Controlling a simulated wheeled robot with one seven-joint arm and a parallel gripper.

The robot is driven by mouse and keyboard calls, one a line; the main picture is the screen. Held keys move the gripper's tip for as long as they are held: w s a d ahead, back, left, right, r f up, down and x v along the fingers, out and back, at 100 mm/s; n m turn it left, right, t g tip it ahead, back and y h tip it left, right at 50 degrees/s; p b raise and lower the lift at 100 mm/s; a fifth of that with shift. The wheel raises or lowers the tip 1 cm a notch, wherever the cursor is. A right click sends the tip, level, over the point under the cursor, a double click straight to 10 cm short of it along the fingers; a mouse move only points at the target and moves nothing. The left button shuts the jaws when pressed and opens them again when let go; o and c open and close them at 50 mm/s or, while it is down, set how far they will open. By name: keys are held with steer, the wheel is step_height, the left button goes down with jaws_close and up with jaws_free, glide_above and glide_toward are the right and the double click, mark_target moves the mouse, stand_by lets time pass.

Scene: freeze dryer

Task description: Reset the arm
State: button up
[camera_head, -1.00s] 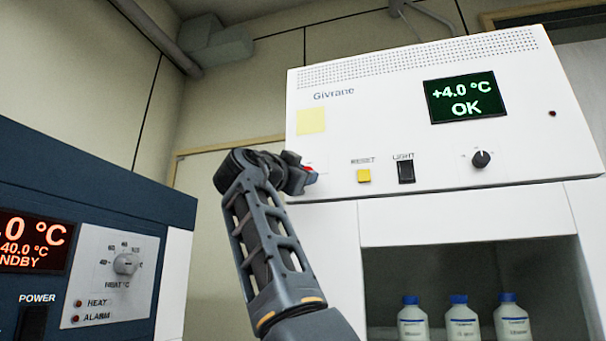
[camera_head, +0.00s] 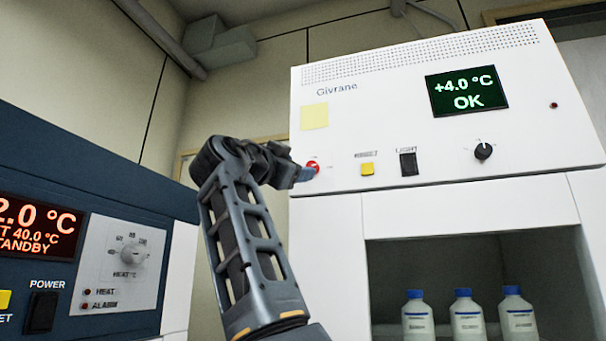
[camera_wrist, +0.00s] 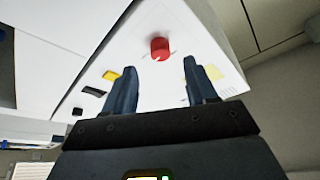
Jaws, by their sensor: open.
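My arm reaches up in the head view, with my gripper (camera_head: 300,174) in front of the left side of the white Givrane unit (camera_head: 400,150). In the wrist view my gripper (camera_wrist: 163,85) is open, its two dark fingers apart with nothing between them. A red knob (camera_wrist: 160,48) shows on the white panel beyond the fingertips, between them in the picture. The red knob (camera_head: 313,166) also shows beside the fingertips in the head view. I cannot tell whether the fingers touch the panel.
The white panel carries a yellow RESET button (camera_head: 367,169), a LIGHT switch (camera_head: 408,164), a black dial (camera_head: 483,151) and a display (camera_head: 467,93) reading +4.0 °C OK. Several bottles (camera_head: 467,315) stand in the opening below. A dark blue unit (camera_head: 60,170) stands at left.

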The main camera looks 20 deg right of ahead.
steer(key=shift+v, duration=1)
